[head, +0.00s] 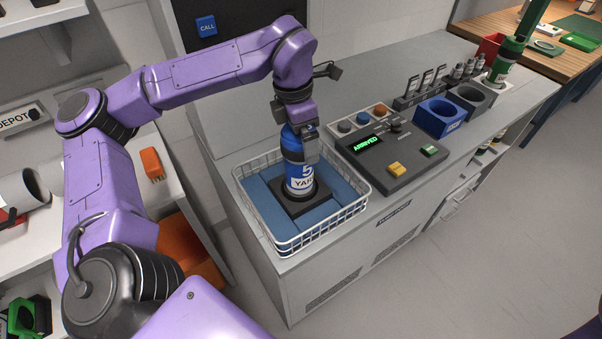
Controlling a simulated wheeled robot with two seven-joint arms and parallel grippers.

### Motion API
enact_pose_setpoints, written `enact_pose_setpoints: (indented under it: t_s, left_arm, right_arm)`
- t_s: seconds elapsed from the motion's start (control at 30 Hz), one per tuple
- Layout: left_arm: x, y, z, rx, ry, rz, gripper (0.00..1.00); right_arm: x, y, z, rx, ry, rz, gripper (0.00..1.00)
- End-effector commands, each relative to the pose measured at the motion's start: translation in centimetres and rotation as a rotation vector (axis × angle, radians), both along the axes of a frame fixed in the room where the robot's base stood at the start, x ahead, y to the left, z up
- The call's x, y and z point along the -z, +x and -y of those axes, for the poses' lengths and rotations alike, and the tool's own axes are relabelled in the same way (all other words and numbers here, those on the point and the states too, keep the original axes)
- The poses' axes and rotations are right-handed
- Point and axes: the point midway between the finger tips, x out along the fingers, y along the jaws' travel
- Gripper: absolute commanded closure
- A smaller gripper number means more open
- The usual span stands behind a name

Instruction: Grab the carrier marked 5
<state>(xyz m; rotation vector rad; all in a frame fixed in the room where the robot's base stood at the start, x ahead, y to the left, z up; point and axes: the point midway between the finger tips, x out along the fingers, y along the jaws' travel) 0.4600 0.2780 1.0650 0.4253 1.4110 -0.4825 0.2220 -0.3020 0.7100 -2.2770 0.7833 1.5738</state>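The carrier marked 5 (299,178) is a blue cylinder with a white label reading "5" and "YARD". It stands upright on a dark square base in a white wire basket (291,247) with blue padding. My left gripper (304,146) points down at the carrier's upper part, with a grey finger in front of it on the right. The finger overlaps the carrier in the picture. The far finger and any contact are hidden, so I cannot tell whether it is open or shut. My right gripper is not in view.
Right of the basket is a control console (390,157) with a green "ARRIVED" display. Beyond it stand a blue holder (438,118), a grey holder (470,98) and a green carrier (503,64). A shelf with an orange item (152,164) is at the left.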

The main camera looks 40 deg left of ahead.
Motion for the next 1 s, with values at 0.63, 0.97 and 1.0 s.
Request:
enact_pose_setpoints:
  t_s: [0.63,0.97,1.0]
  left_arm:
    - [0.7,0.1,0.0,-0.001,-0.001,0.002,0.81]
    - [-1.2,0.1,0.1,-0.001,-0.001,0.007,0.82]
    - [-1.8,0.1,0.1,0.0,0.0,0.007,0.82]
  right_arm:
    - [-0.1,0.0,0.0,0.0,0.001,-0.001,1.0]
    - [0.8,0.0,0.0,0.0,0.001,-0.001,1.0]
    - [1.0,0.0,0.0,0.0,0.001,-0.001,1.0]
